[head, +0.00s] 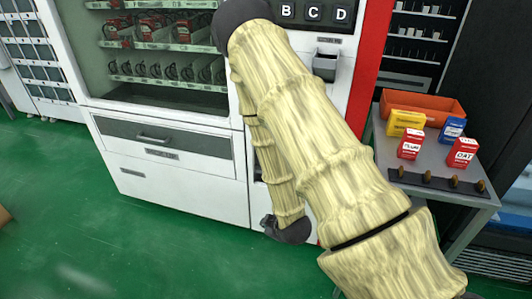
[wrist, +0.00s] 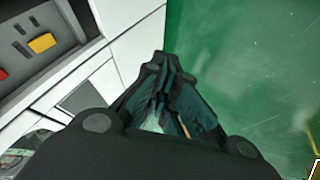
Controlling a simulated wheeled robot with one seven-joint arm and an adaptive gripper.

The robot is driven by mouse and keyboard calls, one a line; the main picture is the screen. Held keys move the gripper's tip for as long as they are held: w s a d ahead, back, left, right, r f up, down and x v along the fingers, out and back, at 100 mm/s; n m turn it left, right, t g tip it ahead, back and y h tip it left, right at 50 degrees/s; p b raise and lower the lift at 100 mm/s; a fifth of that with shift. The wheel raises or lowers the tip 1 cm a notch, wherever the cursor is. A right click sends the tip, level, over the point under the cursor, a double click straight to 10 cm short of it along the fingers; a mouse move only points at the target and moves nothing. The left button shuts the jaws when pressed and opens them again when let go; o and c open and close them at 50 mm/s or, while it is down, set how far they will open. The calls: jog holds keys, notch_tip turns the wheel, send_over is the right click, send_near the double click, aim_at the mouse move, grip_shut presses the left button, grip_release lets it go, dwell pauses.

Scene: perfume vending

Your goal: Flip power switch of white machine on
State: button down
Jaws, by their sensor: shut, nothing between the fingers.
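The white machine (head: 175,180) stands in front of me in the head view, with a glass window, a lower drawer panel and a keypad strip. My gripper (head: 267,222) hangs low by its front right side, largely behind my arm. In the wrist view, my gripper (wrist: 160,62) is shut and empty, pointing along the machine's white side (wrist: 118,20) above the green floor. A grey recessed panel on the machine holds a yellow switch-like part (wrist: 42,43), with a red part (wrist: 3,74) at the picture's left edge. My gripper is apart from both. The switch's on or off position cannot be told.
A grey side table (head: 435,188) on the right carries an orange tray (head: 420,103), several small red, yellow and blue boxes, and a row of dark pegs. A red panel (head: 370,75) stands beside the machine. The green floor (head: 110,250) at front left is clear.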

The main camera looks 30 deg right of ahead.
jog(key=w+d+r+n+t+b, duration=0.8)
jog(key=w+d+r+b, duration=0.4)
jog(key=w+r, duration=0.2)
jog(key=shift+d+r+n+t+b, duration=0.2)
jog(key=shift+n+t+b, duration=0.2)
jog(key=shift+n, duration=0.2)
jog(key=shift+w, duration=0.1)
jog(key=w+d+f+b, duration=0.1)
jog(key=w+d+b, duration=0.1)
jog(key=w, duration=1)
jog(key=shift+w+d+f+b, duration=0.15)
jog(key=shift+d+f+b, duration=0.15)
jog(key=shift+d, duration=0.6)
